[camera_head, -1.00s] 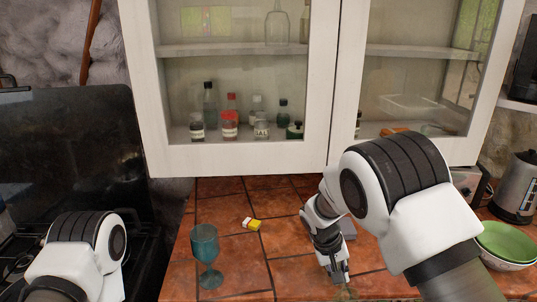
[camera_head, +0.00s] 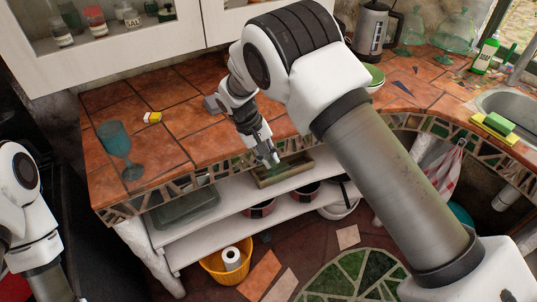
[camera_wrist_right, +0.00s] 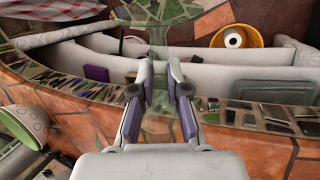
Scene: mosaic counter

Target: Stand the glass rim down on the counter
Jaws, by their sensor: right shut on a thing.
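My right gripper (camera_head: 268,155) is in front of the counter's front edge, fingers pointing down. In the right wrist view, the right gripper (camera_wrist_right: 160,88) is shut on a clear, faintly green glass (camera_wrist_right: 158,50). A thin part of it runs out past the fingertips to a wide, flat-looking end at the top of the view. The part between the fingers is partly hidden, so I cannot tell which end is the rim. In the head view this glass hardly shows. A teal goblet (camera_head: 117,143) stands upright on the tiled counter (camera_head: 190,118) at left. My left gripper is out of view.
A yellow and white packet (camera_head: 153,117) lies behind the goblet. Below the counter edge are white shelves (camera_head: 220,213) with pots and trays. A yellow basket (camera_head: 224,262) stands on the floor.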

